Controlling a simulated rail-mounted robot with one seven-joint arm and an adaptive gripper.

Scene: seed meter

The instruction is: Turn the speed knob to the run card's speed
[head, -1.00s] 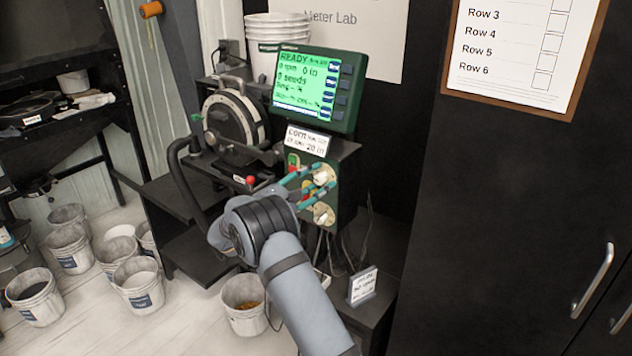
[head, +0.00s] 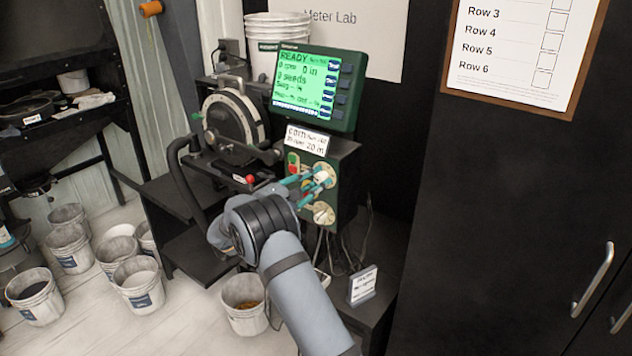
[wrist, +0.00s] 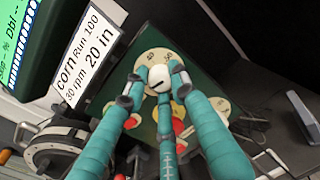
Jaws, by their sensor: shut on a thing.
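The speed knob (wrist: 160,77) is a white round knob with a dark pointer line, on a cream dial with small numbers in the wrist view. In the head view the knob (head: 325,172) is the upper one on the green panel. My gripper (wrist: 160,88) has its teal fingers shut around the knob; it also shows in the head view (head: 318,177). Fingers hide part of the dial, so the exact pointer reading is unclear. The run card (wrist: 88,62) reads corn, Run 100, 30 rpm, 20 in; it also shows in the head view (head: 307,140).
The green screen (head: 307,85) above the card reads READY with 0 rpm. A lower dial (head: 322,213) sits just below the held knob. Left of the panel stand the seed meter (head: 232,122) and a red ball handle (head: 250,179). A small sign (head: 363,286) stands below right.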

